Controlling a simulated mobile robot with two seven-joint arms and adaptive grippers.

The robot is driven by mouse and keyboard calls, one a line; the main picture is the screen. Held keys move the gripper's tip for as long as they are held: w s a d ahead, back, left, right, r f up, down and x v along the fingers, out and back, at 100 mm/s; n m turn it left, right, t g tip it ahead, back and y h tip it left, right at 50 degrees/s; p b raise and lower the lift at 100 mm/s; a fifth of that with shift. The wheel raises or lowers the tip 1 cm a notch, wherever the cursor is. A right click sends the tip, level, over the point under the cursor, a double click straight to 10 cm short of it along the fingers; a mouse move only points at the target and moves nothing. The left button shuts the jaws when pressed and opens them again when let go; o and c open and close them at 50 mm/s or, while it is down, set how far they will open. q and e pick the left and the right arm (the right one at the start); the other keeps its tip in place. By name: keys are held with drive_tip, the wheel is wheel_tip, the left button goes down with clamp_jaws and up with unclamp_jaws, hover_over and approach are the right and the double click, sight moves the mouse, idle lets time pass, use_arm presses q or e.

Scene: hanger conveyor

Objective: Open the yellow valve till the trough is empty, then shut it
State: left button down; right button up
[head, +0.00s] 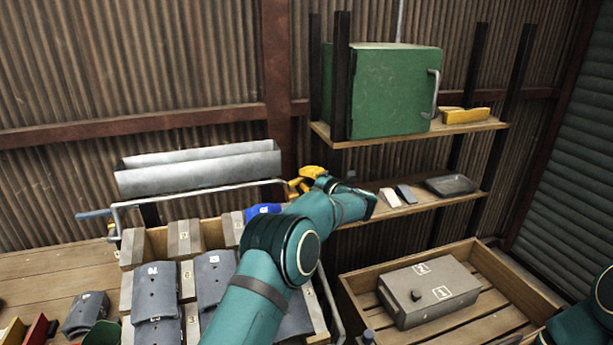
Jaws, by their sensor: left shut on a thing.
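The grey metal trough (198,172) lies along the corrugated wall at the left, above a bent metal pipe rail. Its inside is mostly hidden by its front wall, so I cannot tell how full it is. The yellow valve (312,172) is just right of the trough's right end. My left gripper (320,183) is at the valve and shut on it; my wrist and forearm hide much of the grip. I cannot tell how far the valve is turned. My right gripper is out of view; only a part of my right arm shows at the lower right edge.
A green cabinet (388,90) and a yellow object (466,115) sit on the upper shelf. A dark tray (450,185) is on the lower shelf. A grey box (428,290) lies in a wooden crate (507,277). Grey slabs (155,290) stand below the trough.

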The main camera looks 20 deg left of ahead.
use_arm(q)
drive_tip(key=shift+w+a+r+n+g+y, duration=0.15)
drive_tip(key=shift+a+n+g+y, duration=0.1)
drive_tip(key=shift+n+g+y, duration=0.35)
drive_tip(key=c, duration=1)
unclamp_jaws()
drive_tip(key=shift+a, duration=0.1)
drive_tip(key=v, duration=1.2)
drive_tip(key=shift+r, duration=0.1)
